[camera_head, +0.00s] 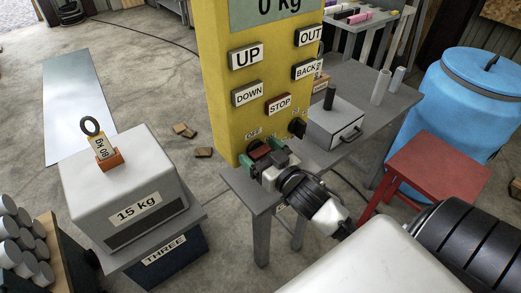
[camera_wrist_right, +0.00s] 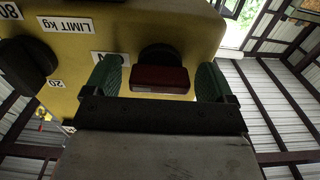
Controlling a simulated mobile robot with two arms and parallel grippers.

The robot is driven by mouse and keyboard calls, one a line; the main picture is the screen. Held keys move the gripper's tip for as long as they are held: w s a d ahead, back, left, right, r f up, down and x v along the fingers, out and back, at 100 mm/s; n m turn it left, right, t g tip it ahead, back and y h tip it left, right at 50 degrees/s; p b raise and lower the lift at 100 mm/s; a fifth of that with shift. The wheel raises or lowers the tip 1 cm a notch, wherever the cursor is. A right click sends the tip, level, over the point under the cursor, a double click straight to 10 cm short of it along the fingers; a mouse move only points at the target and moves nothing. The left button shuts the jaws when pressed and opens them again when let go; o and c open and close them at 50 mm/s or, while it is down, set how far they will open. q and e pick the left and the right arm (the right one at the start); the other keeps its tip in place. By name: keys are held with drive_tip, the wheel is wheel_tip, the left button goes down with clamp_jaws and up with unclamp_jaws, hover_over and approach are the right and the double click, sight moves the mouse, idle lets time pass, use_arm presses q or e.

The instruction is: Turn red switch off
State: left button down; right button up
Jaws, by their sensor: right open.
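The red switch (camera_head: 259,153) is low on the front of the yellow control panel (camera_head: 226,100), just under an "OFF" label. In the right wrist view the red switch (camera_wrist_right: 160,79) is a dark red block in front of a round black base. My right gripper (camera_head: 264,156) is at the switch, with its green fingers open. In the wrist view the fingers of the right gripper (camera_wrist_right: 156,84) stand on either side of the red block, with small gaps visible. Contact cannot be told. My left gripper is not in view.
A black knob (camera_head: 297,128) sits right of the switch, with a STOP button (camera_head: 279,104) above. A grey table (camera_head: 376,108) carries a grey box (camera_head: 333,124). A red stool (camera_head: 438,163) and blue barrel (camera_head: 470,85) stand right. A 15 kg block (camera_head: 125,185) stands left.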

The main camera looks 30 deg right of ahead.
drive_tip(key=shift+w, duration=0.1)
drive_tip(key=c, duration=0.9)
drive_tip(key=shift+n, duration=0.3)
drive_tip(key=n+p, duration=0.1)
drive_tip(key=n, duration=0.2)
drive_tip(key=shift+r+p, duration=0.1)
drive_tip(key=shift+p, duration=0.3)
drive_tip(key=n+p, duration=0.1)
drive_tip(key=n, duration=0.3)
drive_tip(key=shift+n, duration=0.4)
drive_tip(key=n+p, duration=0.1)
drive_tip(key=n, duration=0.3)
drive_tip(key=shift+n, duration=2.8)
